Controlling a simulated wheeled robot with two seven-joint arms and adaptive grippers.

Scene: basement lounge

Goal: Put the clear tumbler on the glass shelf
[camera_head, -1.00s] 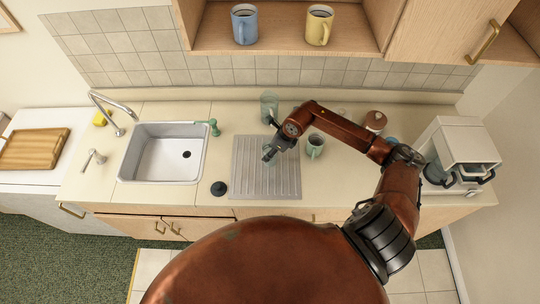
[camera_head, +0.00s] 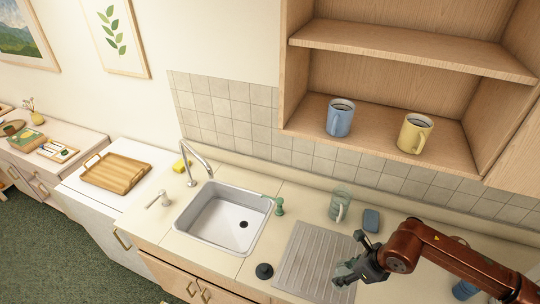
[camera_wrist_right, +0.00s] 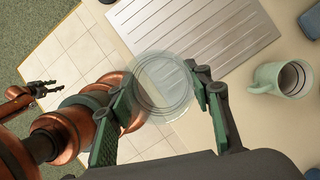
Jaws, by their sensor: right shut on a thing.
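My right gripper (camera_head: 350,262) is over the right part of the ribbed drainboard in the head view. In the right wrist view, its fingers (camera_wrist_right: 162,78) are shut on the clear tumbler (camera_wrist_right: 163,88), seen down its round rim. The tumbler is hard to make out in the head view. An open wooden cabinet is above the counter. Its upper shelf (camera_head: 410,48) is bare and its lower shelf (camera_head: 375,134) bears a blue mug (camera_head: 340,118) and a yellow mug (camera_head: 414,134). No shelf made of glass shows. My left gripper (camera_wrist_right: 43,88) appears small and open at the wrist view's left.
The drainboard (camera_head: 305,258) lies right of the sink (camera_head: 215,217). A pale green mug (camera_wrist_right: 284,78) is beside the drainboard. A dark stopper (camera_head: 264,271) lies near the front edge.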

